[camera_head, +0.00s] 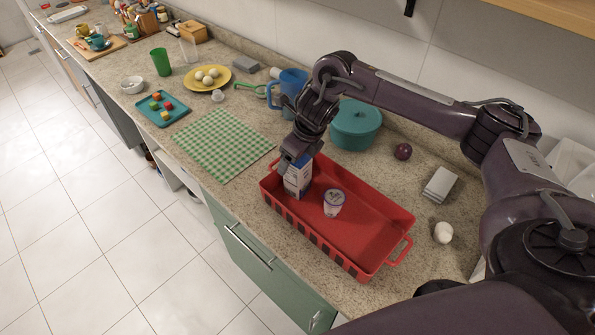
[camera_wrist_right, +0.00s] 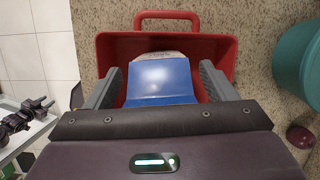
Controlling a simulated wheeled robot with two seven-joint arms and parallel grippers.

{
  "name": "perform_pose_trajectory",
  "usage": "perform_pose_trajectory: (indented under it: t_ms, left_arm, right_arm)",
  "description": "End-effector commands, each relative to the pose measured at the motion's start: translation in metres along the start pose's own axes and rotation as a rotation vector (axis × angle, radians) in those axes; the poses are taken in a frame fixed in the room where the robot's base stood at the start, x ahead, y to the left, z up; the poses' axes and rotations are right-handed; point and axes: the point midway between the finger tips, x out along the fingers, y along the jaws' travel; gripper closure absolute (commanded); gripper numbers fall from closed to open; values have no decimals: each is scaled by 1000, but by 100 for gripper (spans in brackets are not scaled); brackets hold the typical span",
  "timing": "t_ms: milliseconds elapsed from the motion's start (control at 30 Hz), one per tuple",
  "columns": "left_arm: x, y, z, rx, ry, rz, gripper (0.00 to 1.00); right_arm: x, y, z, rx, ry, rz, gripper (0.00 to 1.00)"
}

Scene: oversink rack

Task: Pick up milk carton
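The milk carton (camera_head: 298,180), white and blue, stands in the left end of the red basket (camera_head: 345,258). My right gripper (camera_head: 296,160) is over the top of the carton, pointing down. In the right wrist view the blue face of the carton (camera_wrist_right: 161,80) lies between the two spread fingers of my right gripper (camera_wrist_right: 160,70), with a narrow gap on each side. The head view does not show my left gripper. A dark arm part at the left edge of the right wrist view looks like mine; its fingers are too small to read.
A yogurt cup (camera_head: 333,203) stands in the basket beside the carton. A teal pot (camera_head: 355,128) and blue pitcher (camera_head: 290,88) stand behind. A purple onion (camera_head: 403,151), a grey block (camera_head: 440,184) and an egg (camera_head: 443,232) lie at right. A green checkered cloth (camera_head: 222,144) lies at left.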

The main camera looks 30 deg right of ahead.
Motion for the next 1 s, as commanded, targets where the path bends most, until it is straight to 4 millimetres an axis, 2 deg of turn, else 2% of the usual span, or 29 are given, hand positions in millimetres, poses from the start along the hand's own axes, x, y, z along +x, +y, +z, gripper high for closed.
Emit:
perform_pose_trajectory:
  t_ms: [67, 600, 1000]
  left_arm:
    - [0, 0, 1, 0, -1, 0, 64]
    - [0, 0, 4, -1, -7, 0, 64]
    - [2, 0, 5, -2, -8, 0, 64]
  right_arm:
    - [0, 0, 0, 0, 0, 0, 31]
    - [-1, 0, 0, 0, 0, 0, 100]
    - [-5, 0, 3, 1, -5, 0, 100]
